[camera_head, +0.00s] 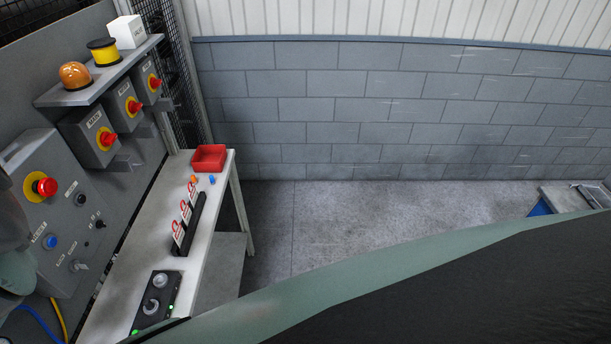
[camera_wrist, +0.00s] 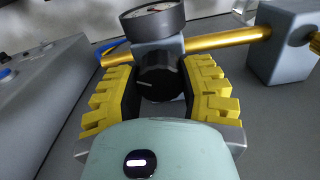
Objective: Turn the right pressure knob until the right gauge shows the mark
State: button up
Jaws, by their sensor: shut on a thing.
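In the wrist view, a black knob (camera_wrist: 160,76) with a pale pointer line sits between the two yellow-ridged fingers of my gripper (camera_wrist: 159,92). The gripper is shut on this knob, with a black pad on each side of it. A round gauge (camera_wrist: 152,20) with a dark rim stands just above the knob. Its face is seen at a steep slant, so needle and mark cannot be read. A brass pipe (camera_wrist: 228,39) runs right from the knob's grey body. The head view shows neither gauge nor gripper, and I cannot confirm there which knob this is.
In the head view, a white bench (camera_head: 217,215) carries a red bin (camera_head: 209,158); a control panel (camera_head: 50,205) is at left.

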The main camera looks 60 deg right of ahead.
jog(key=shift+d, duration=0.1)
jog(key=o, duration=1.2)
jog(key=shift+o, duration=0.2)
notch_tip(320, 180, up, 10)
jog(key=shift+w+r, duration=0.15)
jog(key=shift+r, duration=0.85)
jog(key=shift+s, duration=0.2)
